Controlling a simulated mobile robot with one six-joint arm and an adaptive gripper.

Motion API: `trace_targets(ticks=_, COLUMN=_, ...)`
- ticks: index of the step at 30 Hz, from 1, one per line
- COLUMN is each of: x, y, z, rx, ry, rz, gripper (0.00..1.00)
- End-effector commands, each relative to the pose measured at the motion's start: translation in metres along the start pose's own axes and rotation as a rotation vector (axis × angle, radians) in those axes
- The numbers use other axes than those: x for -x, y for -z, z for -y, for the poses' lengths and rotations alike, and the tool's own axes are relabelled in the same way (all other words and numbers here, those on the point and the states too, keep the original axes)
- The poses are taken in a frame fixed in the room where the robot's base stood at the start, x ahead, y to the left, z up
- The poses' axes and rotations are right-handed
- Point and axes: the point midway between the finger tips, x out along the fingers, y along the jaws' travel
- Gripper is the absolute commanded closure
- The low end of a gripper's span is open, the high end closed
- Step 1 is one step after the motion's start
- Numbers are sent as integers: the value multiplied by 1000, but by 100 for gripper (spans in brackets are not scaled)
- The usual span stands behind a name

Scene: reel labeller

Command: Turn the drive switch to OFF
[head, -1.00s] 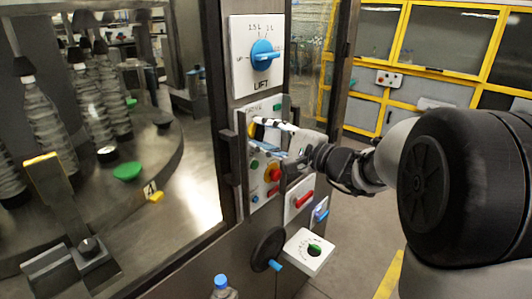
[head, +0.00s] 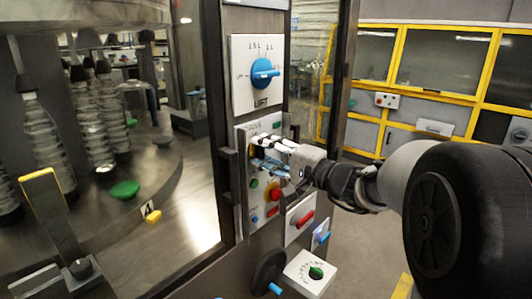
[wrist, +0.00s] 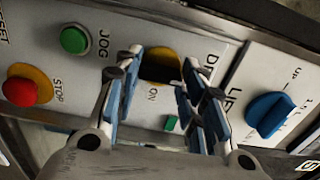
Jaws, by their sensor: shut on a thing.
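The drive switch (wrist: 158,67) has a yellow round plate with a dark middle, beside the letters "ON" and the partly covered word "DRIVE" in the wrist view. In the head view my gripper's fingers mostly hide it, and a little yellow (head: 253,149) shows at their tips. My gripper (wrist: 163,72) has its two blue-and-grey fingers on either side of the switch, closed on it. In the head view my gripper (head: 261,150) reaches the drive panel from the right. Which way the switch points is hard to tell.
A green JOG button (wrist: 74,40) and red STOP button (wrist: 20,91) sit left of the fingers in the wrist view. A blue LIFT knob (head: 264,72) is above. A red handle (head: 305,219) and a green dial (head: 316,272) are below. Bottles stand at left.

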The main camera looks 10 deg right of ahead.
Motion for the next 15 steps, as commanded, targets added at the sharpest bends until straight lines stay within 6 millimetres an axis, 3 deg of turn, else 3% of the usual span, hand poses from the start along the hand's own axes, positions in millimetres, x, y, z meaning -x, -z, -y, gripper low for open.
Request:
trace_targets(ticks=4, x=0, y=0, z=0, rx=2, ry=-1, rz=1, gripper=86)
trace_targets(ticks=5, x=0, y=0, z=0, rx=2, ry=-1, rz=1, gripper=61)
trace_targets(ticks=6, x=0, y=0, z=0, rx=2, ry=-1, rz=1, gripper=58)
trace_targets(ticks=8, x=0, y=0, z=0, rx=1, ry=-1, rz=0, gripper=54)
trace_targets(ticks=15, x=0, y=0, z=0, rx=0, ry=0, rz=0, gripper=54)
